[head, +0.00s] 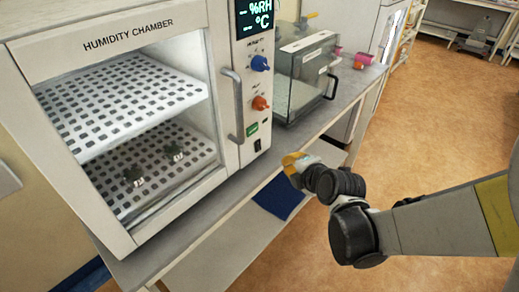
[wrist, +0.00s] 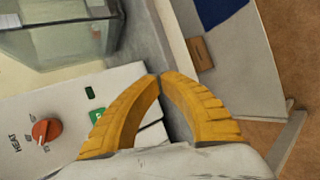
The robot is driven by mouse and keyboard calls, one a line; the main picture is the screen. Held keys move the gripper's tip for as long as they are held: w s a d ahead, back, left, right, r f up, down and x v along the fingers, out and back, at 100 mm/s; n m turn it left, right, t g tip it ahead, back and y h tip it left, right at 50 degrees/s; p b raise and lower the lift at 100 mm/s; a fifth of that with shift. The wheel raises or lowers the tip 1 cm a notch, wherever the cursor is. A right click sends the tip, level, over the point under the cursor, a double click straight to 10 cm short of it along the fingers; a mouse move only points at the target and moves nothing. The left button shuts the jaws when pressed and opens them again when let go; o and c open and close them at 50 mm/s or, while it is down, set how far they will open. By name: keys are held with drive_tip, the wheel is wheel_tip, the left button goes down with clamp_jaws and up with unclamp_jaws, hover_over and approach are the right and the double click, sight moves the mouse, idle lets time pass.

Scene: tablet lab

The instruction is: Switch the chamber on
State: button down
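The humidity chamber (head: 110,42) stands on the bench at the left of the head view, its glass door closed. Its display (head: 256,18) shows dashes before %RH and °C. A blue knob (head: 260,63) and a red-orange knob (head: 260,103) sit below, then a green label (head: 252,129) and a black rocker switch (head: 258,145). My gripper (head: 290,160) is just right of the switch, apart from the panel. In the wrist view its yellow fingers (wrist: 161,76) meet at the tips with nothing held.
A clear-walled box (head: 305,70) with a black handle stands on the bench right of the chamber. A blue item (head: 279,197) lies on the lower shelf. Pink and orange containers (head: 362,59) sit farther back. The floor at right is open.

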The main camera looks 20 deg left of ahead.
drive_tip(key=shift+w+a+f, duration=0.15)
drive_tip(key=shift+w+a, duration=0.35)
drive_tip(key=shift+a, duration=0.65)
drive_tip(key=shift+w+a+f, duration=0.15)
drive_tip(key=shift+w+a, duration=0.3)
drive_tip(key=shift+a, duration=0.75)
drive_tip(key=shift+w+a+f, duration=0.15)
drive_tip(key=shift+w+a, duration=0.35)
drive_tip(key=shift+a, duration=0.65)
drive_tip(key=shift+b, duration=0.3)
drive_tip(key=shift+w+a, duration=0.2)
drive_tip(key=shift+a, duration=0.15)
drive_tip(key=shift+w+a+f, duration=0.1)
drive_tip(key=shift+a, duration=0.2)
drive_tip(key=shift+d, duration=0.1)
drive_tip(key=shift+s+d, duration=0.3)
drive_tip(key=shift+d, duration=0.3)
drive_tip(key=shift+s+d+r, duration=0.15)
drive_tip(key=shift+s+d, duration=0.15)
drive_tip(key=shift+d, duration=0.45)
drive_tip(key=shift+s+d+r, duration=0.1)
drive_tip(key=shift+s+d, duration=0.25)
drive_tip(key=shift+d, duration=0.45)
drive_tip(key=shift+s+d+r, duration=0.15)
drive_tip(key=shift+s+d, duration=0.15)
drive_tip(key=shift+d, duration=0.45)
